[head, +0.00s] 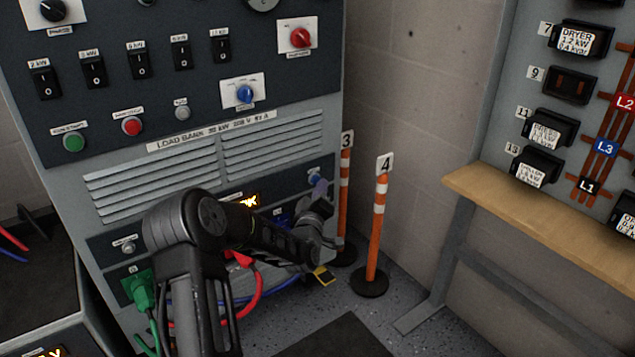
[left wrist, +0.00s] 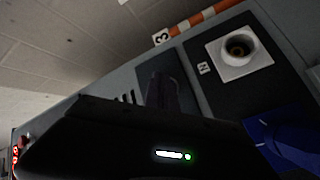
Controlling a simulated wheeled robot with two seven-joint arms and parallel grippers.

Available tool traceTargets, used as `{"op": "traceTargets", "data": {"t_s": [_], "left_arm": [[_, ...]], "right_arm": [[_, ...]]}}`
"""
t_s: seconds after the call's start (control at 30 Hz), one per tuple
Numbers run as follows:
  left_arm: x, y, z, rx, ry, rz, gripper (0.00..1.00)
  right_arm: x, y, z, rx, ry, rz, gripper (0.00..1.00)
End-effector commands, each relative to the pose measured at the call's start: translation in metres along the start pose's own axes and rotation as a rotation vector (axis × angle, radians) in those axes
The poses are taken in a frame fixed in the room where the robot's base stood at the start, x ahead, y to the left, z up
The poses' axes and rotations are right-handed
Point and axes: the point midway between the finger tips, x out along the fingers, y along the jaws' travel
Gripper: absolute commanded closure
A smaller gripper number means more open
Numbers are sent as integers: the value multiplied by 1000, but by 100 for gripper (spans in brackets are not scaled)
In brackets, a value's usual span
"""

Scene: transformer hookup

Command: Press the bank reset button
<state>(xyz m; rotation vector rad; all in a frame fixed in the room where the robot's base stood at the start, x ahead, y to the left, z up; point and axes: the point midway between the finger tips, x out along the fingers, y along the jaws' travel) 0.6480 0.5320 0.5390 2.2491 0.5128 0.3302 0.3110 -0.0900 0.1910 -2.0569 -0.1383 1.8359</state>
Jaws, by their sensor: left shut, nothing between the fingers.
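The grey load bank cabinet (head: 60,160) fills the left half of the head view. Its upper panel carries a green button (head: 73,142), a red button (head: 132,126) and a small grey button (head: 182,112) in a row. Their small labels are too blurred for me to tell which is the reset. My left gripper (head: 320,208) is down at the right side of the lower panel, well below that row. It is shut and empty; its fingers (left wrist: 160,92) show dark in the left wrist view. My arm hides part of the lower panel. My right gripper is out of view.
A white square socket (left wrist: 238,62) and a blue part (left wrist: 280,140) are close by in the left wrist view. Red (head: 252,300) and green (head: 145,290) cables hang below the panel. Orange posts (head: 377,230) and a wooden ledge (head: 540,210) stand to the right.

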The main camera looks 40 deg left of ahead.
Motion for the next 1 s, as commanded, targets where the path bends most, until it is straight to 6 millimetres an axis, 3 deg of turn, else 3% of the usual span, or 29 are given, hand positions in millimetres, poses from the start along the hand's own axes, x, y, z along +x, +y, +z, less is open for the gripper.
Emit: {"op": "traceTargets", "data": {"t_s": [0.67,1.0], "left_arm": [[-11,8,9,0,-2,1,100],[-35,26,26,-1,-2,0,100]], "right_arm": [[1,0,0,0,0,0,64],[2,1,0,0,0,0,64]]}}
